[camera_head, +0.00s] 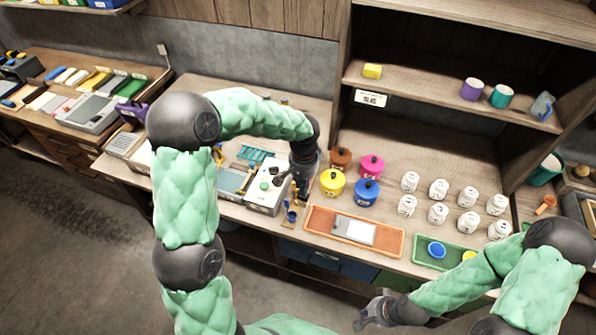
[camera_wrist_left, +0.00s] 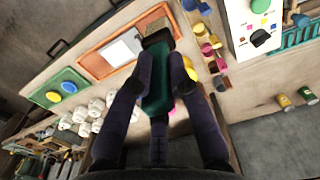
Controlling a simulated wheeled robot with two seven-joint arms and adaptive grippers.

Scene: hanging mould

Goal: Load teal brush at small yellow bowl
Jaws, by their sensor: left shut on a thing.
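My left gripper (camera_head: 303,185) points down beside the white box in the head view. In the left wrist view, its dark fingers (camera_wrist_left: 160,80) are shut on the teal brush (camera_wrist_left: 157,95). In the head view the brush is not clearly distinguishable. The small yellow bowl (camera_head: 470,256) sits on the green tray (camera_head: 456,267), partly hidden by my right arm; it also shows in the left wrist view (camera_wrist_left: 68,87). My right gripper (camera_head: 376,311) is low at the front, apart from the bowls; its opening is unclear.
A blue bowl (camera_head: 436,249) shares the green tray. An orange tray (camera_head: 322,220) with a pale panel (camera_head: 354,230) lies between my left gripper and the bowls. Lidded pots, including a blue one (camera_head: 367,193), and several white jars (camera_head: 438,189) stand behind.

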